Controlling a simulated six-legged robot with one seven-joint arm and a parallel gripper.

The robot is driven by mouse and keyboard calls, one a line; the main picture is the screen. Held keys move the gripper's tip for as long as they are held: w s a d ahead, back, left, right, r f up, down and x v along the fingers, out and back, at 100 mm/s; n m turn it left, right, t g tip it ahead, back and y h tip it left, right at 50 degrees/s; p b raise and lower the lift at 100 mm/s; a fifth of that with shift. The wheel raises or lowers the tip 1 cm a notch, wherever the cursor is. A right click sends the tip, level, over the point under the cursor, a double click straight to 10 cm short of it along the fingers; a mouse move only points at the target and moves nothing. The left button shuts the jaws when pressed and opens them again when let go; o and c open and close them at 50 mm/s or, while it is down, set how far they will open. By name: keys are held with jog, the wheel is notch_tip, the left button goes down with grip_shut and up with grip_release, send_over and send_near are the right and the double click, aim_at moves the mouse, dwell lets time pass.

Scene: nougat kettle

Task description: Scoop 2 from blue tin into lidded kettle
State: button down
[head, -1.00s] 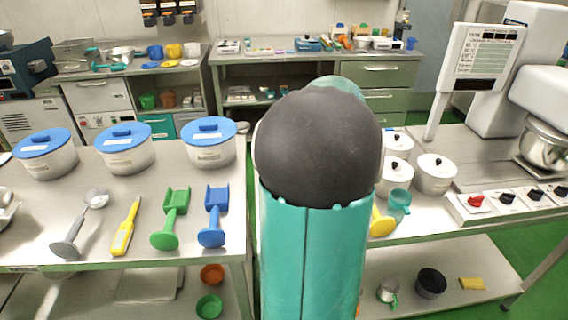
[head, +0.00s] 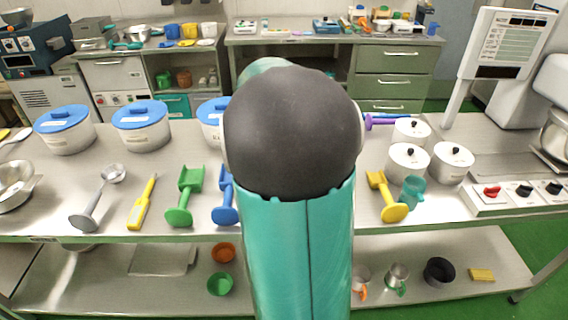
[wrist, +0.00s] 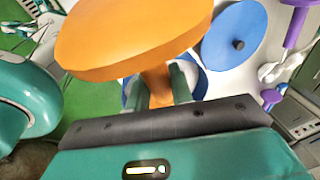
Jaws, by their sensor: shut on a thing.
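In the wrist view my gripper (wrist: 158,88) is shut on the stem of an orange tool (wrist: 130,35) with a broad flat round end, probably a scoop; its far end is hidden. Behind it lie a blue disc (wrist: 235,35) with a dark knob, like a lid, and a blue round rim (wrist: 198,82), mostly covered, possibly a blue tin. In the head view my arm hides the gripper and this spot. Lidded white pots (head: 408,163), (head: 452,162), (head: 411,131) with dark knobs stand right of my arm; I cannot tell which is the kettle.
White tubs (head: 141,124) with blue lids stand left. Green (head: 185,195), blue (head: 226,200) and yellow (head: 387,197) scoops and a teal cup (head: 412,191) stand near the front. A purple scoop (head: 382,121) lies behind the pots. A switch panel (head: 520,195) is at right.

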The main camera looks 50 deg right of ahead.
jog(key=shift+w+a+r+g+h, duration=0.3)
jog(key=shift+w+a+g+h, duration=0.15)
jog(key=shift+w+g, duration=0.1)
jog(key=shift+w+a+r+g+h, duration=0.25)
jog(key=shift+w+a+g+h, duration=0.1)
jog(key=shift+w+a+g, duration=0.15)
jog(key=shift+w+r, duration=0.15)
jog(key=shift+r, duration=0.1)
jog(key=shift+g+h, duration=0.3)
jog(key=shift+g, duration=0.05)
jog(key=shift+w+a+r, duration=0.1)
jog(key=shift+r, duration=1.2)
jog(key=shift+w+a+r, duration=0.1)
jog(key=shift+r, duration=1.15)
jog(key=shift+s, duration=0.1)
